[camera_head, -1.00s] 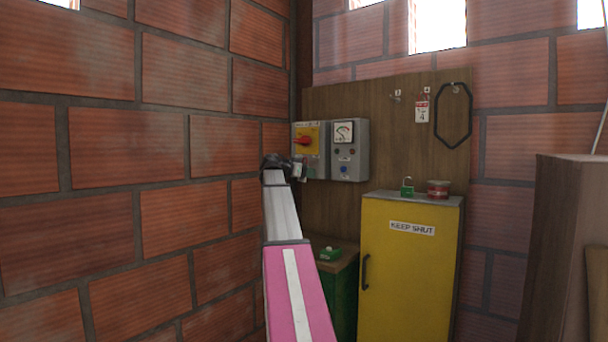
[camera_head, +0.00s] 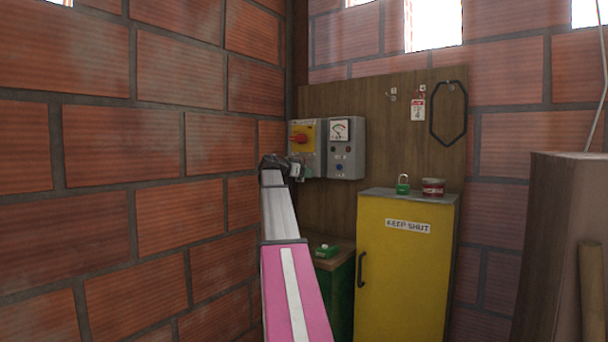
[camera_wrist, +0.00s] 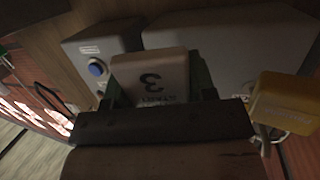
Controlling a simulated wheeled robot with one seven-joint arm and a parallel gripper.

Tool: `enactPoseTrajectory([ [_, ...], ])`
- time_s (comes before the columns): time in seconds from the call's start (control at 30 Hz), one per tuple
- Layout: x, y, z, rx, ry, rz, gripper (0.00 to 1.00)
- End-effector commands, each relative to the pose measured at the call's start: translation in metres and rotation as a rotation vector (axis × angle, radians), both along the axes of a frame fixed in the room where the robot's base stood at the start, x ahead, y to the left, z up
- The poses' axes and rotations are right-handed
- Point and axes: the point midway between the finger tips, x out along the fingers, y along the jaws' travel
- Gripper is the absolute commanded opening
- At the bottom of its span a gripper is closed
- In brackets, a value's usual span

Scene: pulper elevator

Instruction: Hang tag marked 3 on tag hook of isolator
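The tag marked 3 (camera_wrist: 150,80) is pale, and its number reads upside down in the wrist view. My gripper (camera_wrist: 160,95) is shut on it, with the fingers at its two sides. In the head view my gripper (camera_head: 280,165) is at the lower left of the isolator (camera_head: 303,147), a grey box with a red handle on a yellow plate. The isolator's grey housing (camera_wrist: 230,45) is close beyond the tag in the wrist view. Its tag hook cannot be made out. The tag appears apart from the housing.
A grey meter box (camera_head: 345,148) adjoins the isolator; its blue button (camera_wrist: 96,68) shows in the wrist view. A yellow labelled object (camera_wrist: 285,103) with a metal loop is close at right there. Another tag (camera_head: 418,109) hangs on the board, above the yellow cabinet (camera_head: 402,275).

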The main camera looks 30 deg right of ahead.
Motion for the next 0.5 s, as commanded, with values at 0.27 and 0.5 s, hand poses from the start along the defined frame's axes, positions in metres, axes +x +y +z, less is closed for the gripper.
enactPoseTrajectory([
  [0.27,0.000,0.000,0.000,0.000,0.000,0.000,0.78],
  [0.5,-0.002,0.011,0.002,0.000,0.000,0.001,0.78],
])
